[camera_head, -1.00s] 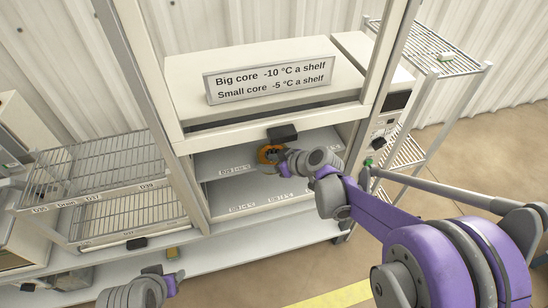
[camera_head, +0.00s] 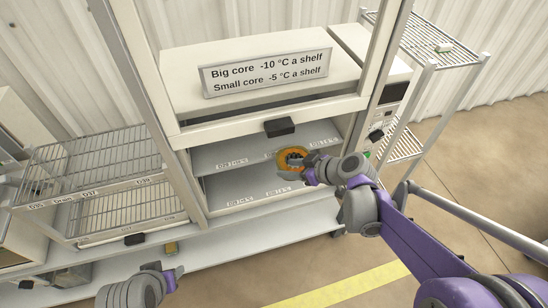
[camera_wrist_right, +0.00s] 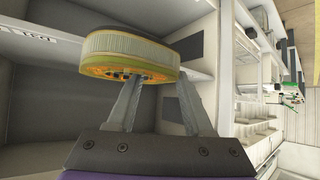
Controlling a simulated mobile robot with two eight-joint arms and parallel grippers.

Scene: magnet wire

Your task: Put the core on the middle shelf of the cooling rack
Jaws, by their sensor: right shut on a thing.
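The core is an orange ring (camera_head: 284,165) in front of the open cabinet (camera_head: 228,188). My right gripper (camera_head: 300,160) is shut on it. In the right wrist view the core (camera_wrist_right: 128,48) has a pale ribbed side and orange rims; my right gripper (camera_wrist_right: 160,80) has one finger at its underside opening and one beside its outer wall. A wire shelf rack (camera_head: 440,55) stands at the back right, partly hidden by a cabinet post; it looks like the cooling rack, but no label shows. My left gripper (camera_head: 172,273) is at the lower left; its jaw opening is unclear.
A sign (camera_head: 266,73) about big and small cores stands above the cabinet's labelled shelves. A black handle block (camera_head: 279,126) is above the core. Wire trays (camera_head: 95,160) are at left. A grey rail (camera_head: 455,215) runs at right, with open floor beyond.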

